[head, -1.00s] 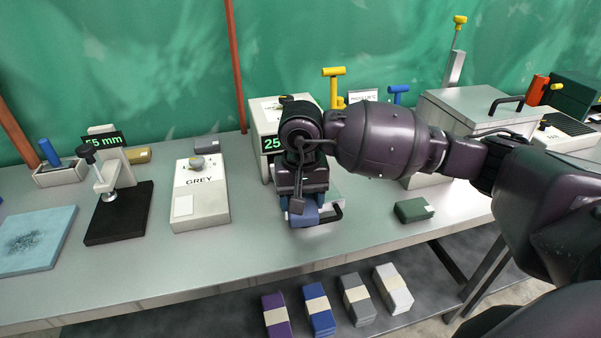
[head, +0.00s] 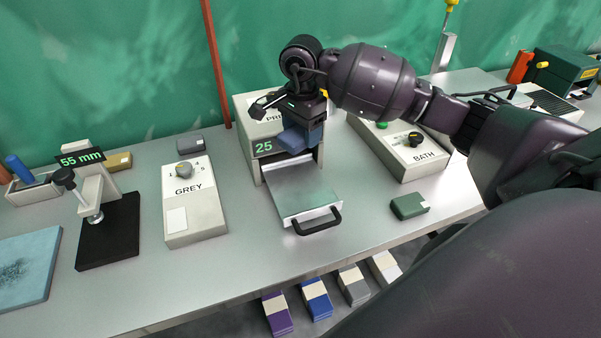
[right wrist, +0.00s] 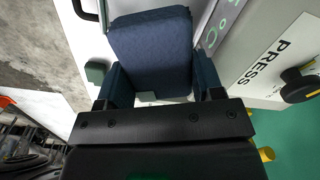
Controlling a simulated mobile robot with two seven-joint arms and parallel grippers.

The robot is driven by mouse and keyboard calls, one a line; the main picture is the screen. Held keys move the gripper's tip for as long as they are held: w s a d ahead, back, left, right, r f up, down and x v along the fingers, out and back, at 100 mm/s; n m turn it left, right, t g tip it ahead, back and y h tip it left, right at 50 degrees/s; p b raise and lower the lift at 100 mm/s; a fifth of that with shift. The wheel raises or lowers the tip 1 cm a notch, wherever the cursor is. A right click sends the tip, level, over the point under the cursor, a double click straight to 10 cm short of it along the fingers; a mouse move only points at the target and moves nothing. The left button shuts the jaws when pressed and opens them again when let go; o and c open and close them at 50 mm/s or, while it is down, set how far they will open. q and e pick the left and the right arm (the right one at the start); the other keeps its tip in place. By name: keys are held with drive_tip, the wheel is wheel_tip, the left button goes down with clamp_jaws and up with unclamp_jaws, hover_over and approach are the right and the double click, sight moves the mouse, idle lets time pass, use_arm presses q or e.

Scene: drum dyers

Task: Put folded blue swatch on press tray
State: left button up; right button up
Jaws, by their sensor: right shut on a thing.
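The folded blue swatch (head: 300,138) is a dark blue block. My right gripper (head: 298,124) is shut on it, in front of the press (head: 247,125) and above the inner end of the press tray (head: 298,185). The tray is a flat metal plate with a black handle, pulled out from the press; its visible part is bare. In the right wrist view the blue swatch (right wrist: 150,50) fills the space at the jaws of my right gripper (right wrist: 160,92). The press label is partly hidden by my arm. My left gripper is out of view.
The GREY dial box (head: 192,210) stands left of the tray. The BATH box (head: 405,150) and a small green block (head: 409,205) are to the right. A 55 mm gauge (head: 95,200) is at the left. Several swatch stacks (head: 317,300) lie below the table edge.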

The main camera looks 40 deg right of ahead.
hover_over(301, 183)
wheel_tip(301, 183, down, 9)
drive_tip(key=shift+f+p, duration=0.15)
drive_tip(key=shift+p, duration=0.15)
wheel_tip(301, 183, down, 4)
drive_tip(key=shift+r, duration=0.2)
drive_tip(key=shift+f, duration=0.3)
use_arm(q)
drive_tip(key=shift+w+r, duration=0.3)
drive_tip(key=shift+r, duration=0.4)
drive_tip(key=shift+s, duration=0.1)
use_arm(e)
drive_tip(key=shift+f, duration=0.15)
drive_tip(key=o, duration=0.8)
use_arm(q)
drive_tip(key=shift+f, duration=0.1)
use_arm(e)
drive_tip(key=shift+o, duration=0.9)
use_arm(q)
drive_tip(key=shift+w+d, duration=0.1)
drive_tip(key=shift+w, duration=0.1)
